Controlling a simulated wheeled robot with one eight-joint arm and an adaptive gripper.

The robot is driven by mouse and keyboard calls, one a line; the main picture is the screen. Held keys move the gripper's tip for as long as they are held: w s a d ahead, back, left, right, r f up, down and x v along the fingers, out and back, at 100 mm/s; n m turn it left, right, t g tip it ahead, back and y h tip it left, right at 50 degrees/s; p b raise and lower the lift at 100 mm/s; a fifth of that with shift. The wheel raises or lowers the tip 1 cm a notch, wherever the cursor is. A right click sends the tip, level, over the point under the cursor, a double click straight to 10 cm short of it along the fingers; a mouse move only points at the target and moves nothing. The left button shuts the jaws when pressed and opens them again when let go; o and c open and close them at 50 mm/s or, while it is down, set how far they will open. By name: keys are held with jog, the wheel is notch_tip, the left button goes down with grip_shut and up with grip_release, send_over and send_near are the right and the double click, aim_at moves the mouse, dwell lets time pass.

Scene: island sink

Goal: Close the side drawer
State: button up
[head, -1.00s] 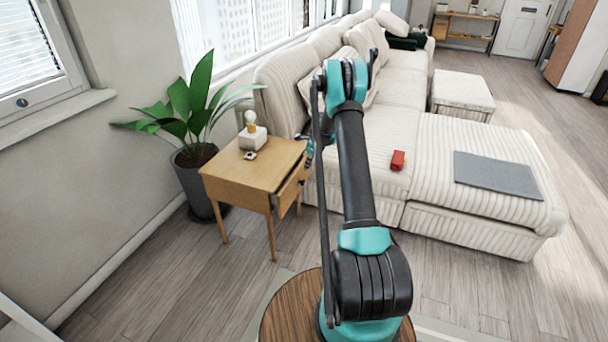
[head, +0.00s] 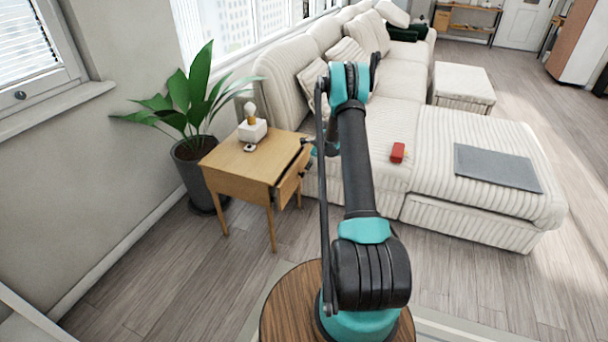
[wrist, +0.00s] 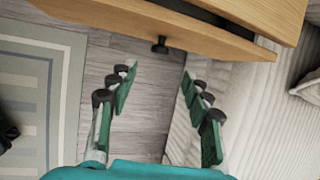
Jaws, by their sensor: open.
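The wooden side table (head: 240,170) stands left of my arm in the head view. Its side drawer (head: 288,185) faces the sofa and is pulled partly out, with a dark gap behind its front. In the wrist view the drawer front (wrist: 175,30) crosses the top, with a small dark knob (wrist: 160,45) and the dark gap at upper right. My gripper (wrist: 155,75) is open and empty. Its two fingers are spread on either side of the knob in the picture, apparently short of it. In the head view the gripper is mostly hidden by my arm.
A potted plant (head: 195,150) is behind the table. A white object (head: 252,130) sits on the tabletop. Floor in front is clear.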

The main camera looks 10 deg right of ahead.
aim_at(304, 173)
jog(key=x, duration=1.1)
jog(key=shift+a, duration=0.1)
grip_shut()
